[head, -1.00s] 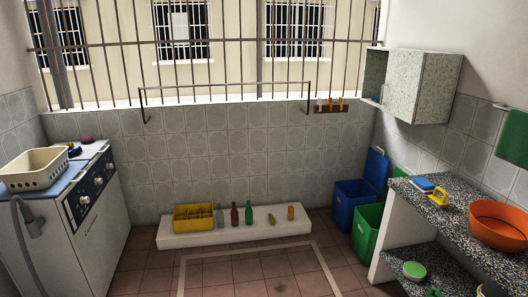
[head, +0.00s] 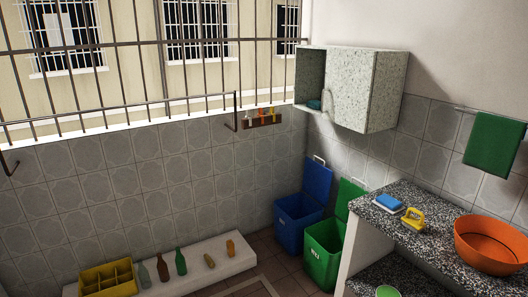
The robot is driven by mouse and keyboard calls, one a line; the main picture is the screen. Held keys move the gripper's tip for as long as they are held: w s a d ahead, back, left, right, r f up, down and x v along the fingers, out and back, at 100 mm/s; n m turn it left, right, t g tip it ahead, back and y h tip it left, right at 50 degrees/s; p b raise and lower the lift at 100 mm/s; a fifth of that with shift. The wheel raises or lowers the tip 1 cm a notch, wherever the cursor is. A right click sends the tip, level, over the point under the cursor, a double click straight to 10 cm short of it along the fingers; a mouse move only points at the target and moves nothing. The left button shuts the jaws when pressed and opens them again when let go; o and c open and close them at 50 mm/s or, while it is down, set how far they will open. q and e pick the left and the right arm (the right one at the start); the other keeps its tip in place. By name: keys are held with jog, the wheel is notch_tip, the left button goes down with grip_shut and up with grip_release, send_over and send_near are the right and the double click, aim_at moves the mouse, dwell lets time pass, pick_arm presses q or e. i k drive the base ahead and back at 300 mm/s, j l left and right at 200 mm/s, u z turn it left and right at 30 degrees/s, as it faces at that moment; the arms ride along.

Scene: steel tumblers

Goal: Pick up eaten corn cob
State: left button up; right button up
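Two small items that could be the eaten corn cob are on a low white ledge by the back wall. One is a yellow-green elongated item (head: 209,261), lying tilted. The other is an orange-yellow stubby item (head: 230,247) to its right. Both are too small to tell which is the cob. The low white ledge (head: 238,263) also bears several bottles to their left. Neither of my grippers is in view.
A yellow divided crate (head: 108,281) sits at the ledge's left end. A blue bin (head: 299,222) and a green bin (head: 323,254) stand open right of the ledge. A speckled counter (head: 400,236) with an orange basin (head: 490,244) fills the right side.

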aim_at(211, 265)
jog(key=i+j, duration=0.1)
jog(key=j, duration=0.35)
jog(key=i+j, duration=0.1)
jog(key=j, duration=0.35)
jog(key=j+u, duration=0.1)
jog(key=j, duration=0.35)
jog(key=i+j, duration=0.15)
jog(key=j, duration=0.25)
jog(key=i+l+u, duration=0.15)
jog(key=i+l, duration=0.5)
jog(key=i+l+u, duration=0.15)
jog(key=i+l, duration=0.6)
jog(key=i+l+u, duration=0.2)
jog(key=i+l, duration=0.55)
jog(key=l, duration=0.1)
